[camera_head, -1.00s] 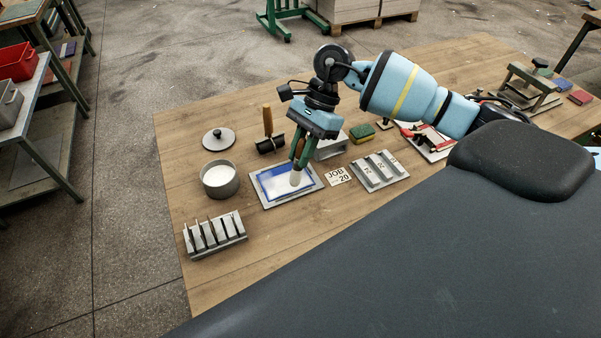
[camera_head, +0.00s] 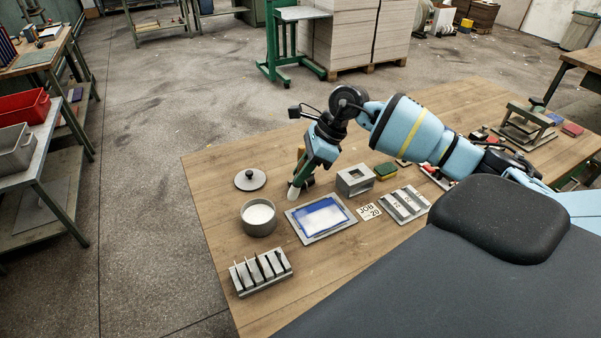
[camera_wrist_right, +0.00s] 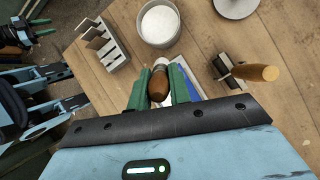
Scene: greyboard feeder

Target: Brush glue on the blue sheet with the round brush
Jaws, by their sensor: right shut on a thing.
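The blue sheet (camera_head: 297,222) lies on a grey plate (camera_head: 343,222), with a white glue layer (camera_head: 322,216) over its middle and blue showing at the edges. My right gripper (camera_head: 301,175) is shut on the round brush, whose pale bristles (camera_head: 293,193) point down near the plate's far left corner. In the wrist view its brown handle (camera_wrist_right: 158,84) sits between the green fingers. I cannot tell its exact height. The glue pot (camera_head: 259,228), open with white glue inside, stands left of the plate. What looks like my left gripper (camera_wrist_right: 22,32) shows at the wrist view's upper left.
The pot lid (camera_head: 250,179) lies behind the pot. A slotted rack (camera_head: 262,274) stands in front. A wooden-handled roller (camera_wrist_right: 262,72) lies behind the plate. A hollow metal block (camera_head: 355,180), sponge (camera_head: 386,171), JOB 20 card (camera_head: 369,211) and bar tray (camera_head: 407,216) are to the right.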

